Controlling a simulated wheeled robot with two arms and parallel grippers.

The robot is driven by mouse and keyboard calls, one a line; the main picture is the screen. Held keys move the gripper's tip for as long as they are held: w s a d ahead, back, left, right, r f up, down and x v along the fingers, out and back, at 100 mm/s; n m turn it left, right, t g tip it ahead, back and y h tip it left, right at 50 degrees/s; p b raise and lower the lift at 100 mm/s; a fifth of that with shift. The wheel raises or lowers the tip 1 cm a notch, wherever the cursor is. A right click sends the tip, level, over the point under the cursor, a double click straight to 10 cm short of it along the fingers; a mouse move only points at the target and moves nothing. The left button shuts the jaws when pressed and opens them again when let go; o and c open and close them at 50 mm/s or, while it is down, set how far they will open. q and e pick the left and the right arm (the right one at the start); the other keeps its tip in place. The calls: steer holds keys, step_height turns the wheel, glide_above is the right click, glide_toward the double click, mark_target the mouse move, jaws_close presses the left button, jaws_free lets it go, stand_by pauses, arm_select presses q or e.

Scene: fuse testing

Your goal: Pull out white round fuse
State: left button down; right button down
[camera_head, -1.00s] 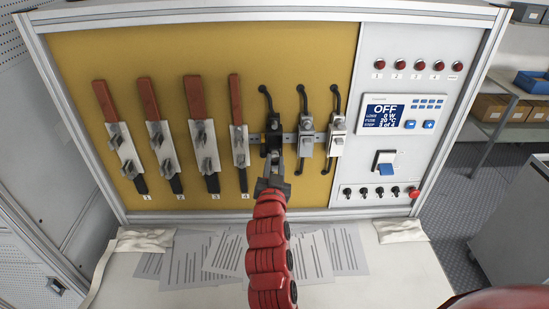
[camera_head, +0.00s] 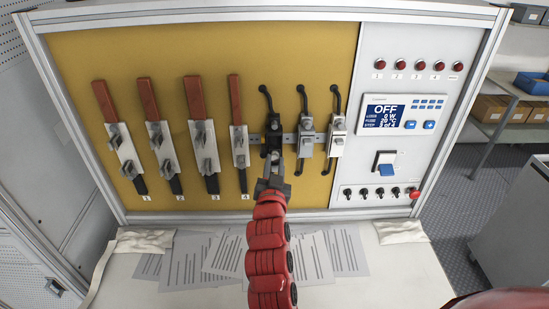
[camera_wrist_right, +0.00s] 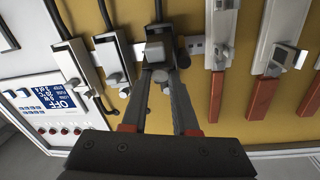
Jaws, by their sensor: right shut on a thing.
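My right gripper (camera_head: 273,170) reaches up from below to the black holder (camera_head: 273,133), the leftmost of three small holders on the yellow panel. In the right wrist view the two fingers (camera_wrist_right: 160,78) are closed around a small greyish piece (camera_wrist_right: 155,52) at the black holder, apparently the fuse. The fingers hide much of it, and I cannot make out its white colour or round shape. It still sits at the holder. My left gripper is not in view.
Two more small holders (camera_head: 306,138) with black handles stand close to the right of my gripper. Several red-handled switches (camera_head: 204,135) are on the left. A control panel (camera_head: 394,115) reading OFF is on the right. Paper sheets (camera_head: 190,262) lie on the table below.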

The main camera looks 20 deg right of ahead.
steer(key=shift+s+a+r+b, duration=0.25)
steer(key=shift+s+r, duration=0.1)
steer(key=shift+s, duration=0.55)
steer(key=shift+s+a+r+b, duration=0.25)
steer(key=shift+s+r, duration=0.1)
steer(key=shift+s, duration=0.55)
steer(key=shift+s+a+r+b, duration=0.15)
steer(key=shift+s+a+r, duration=0.15)
steer(key=shift+s, duration=0.6)
